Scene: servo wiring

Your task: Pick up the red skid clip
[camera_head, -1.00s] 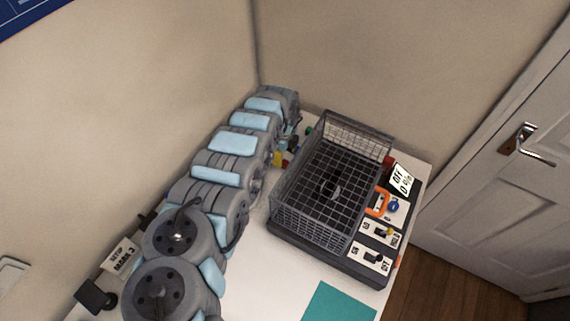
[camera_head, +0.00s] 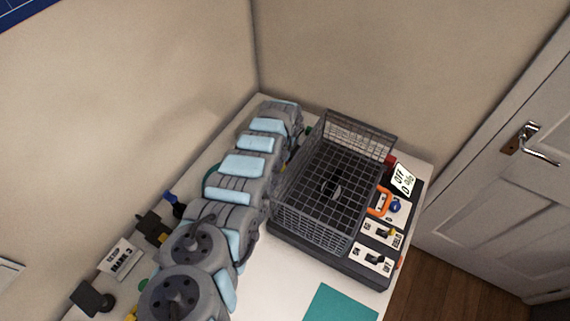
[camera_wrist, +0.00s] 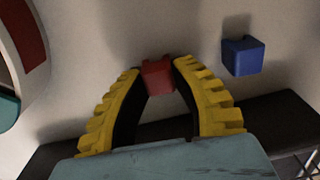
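The red skid clip (camera_wrist: 158,78) shows in the wrist view as a small block, slightly tilted, between the tips of my yellow ribbed fingers. My gripper (camera_wrist: 157,70) has its fingertips drawn in against both sides of the clip, with no clear gap, and looks shut on it. Whether the clip is clear of the white surface cannot be told. In the head view my own arm hides the gripper and the clip.
A blue clip (camera_wrist: 243,57) lies to the right in the wrist view. In the head view a black wire basket (camera_head: 283,222) stands close to my arm's right, beside a switch panel (camera_head: 372,258). A teal mat (camera_head: 340,303) lies in front. A wall rises behind.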

